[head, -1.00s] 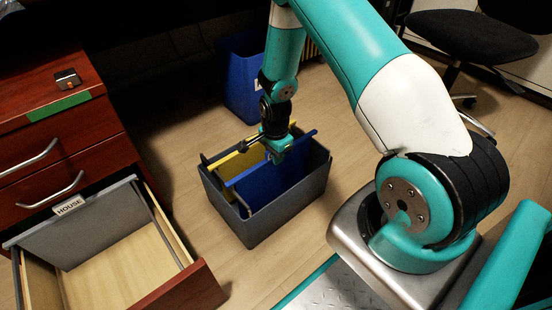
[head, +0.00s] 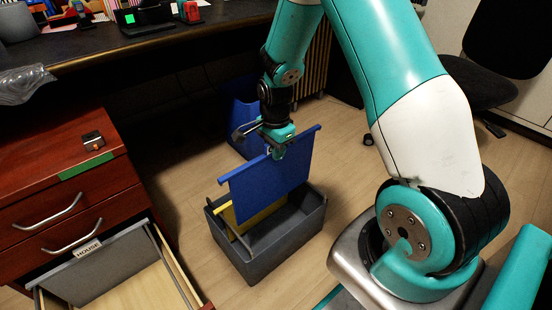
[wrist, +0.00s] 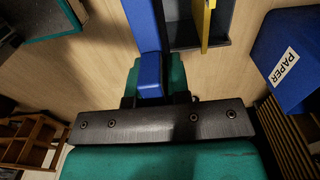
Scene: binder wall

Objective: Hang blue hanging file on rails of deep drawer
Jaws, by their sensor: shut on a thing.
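The blue hanging file (head: 268,185) hangs from my gripper (head: 277,150), which is shut on its top bar. The file is raised, with its lower edge at or just above the grey bin (head: 262,258). In the wrist view the blue bar (wrist: 148,50) runs up from between my gripper's fingers (wrist: 150,85). The deep drawer (head: 130,290) stands open at the lower left. A grey file labelled HOUSE (head: 85,262) hangs at its back end. A drawer side rail (head: 165,258) shows; the drawer's front is cut off by the frame.
A yellow file (head: 250,213) remains in the grey bin. A blue paper bin (wrist: 290,60) stands behind, partly hidden in the head view. The red cabinet (head: 60,205) carries a small stapler-like object (head: 93,139). A dark desk (head: 160,50) spans the back.

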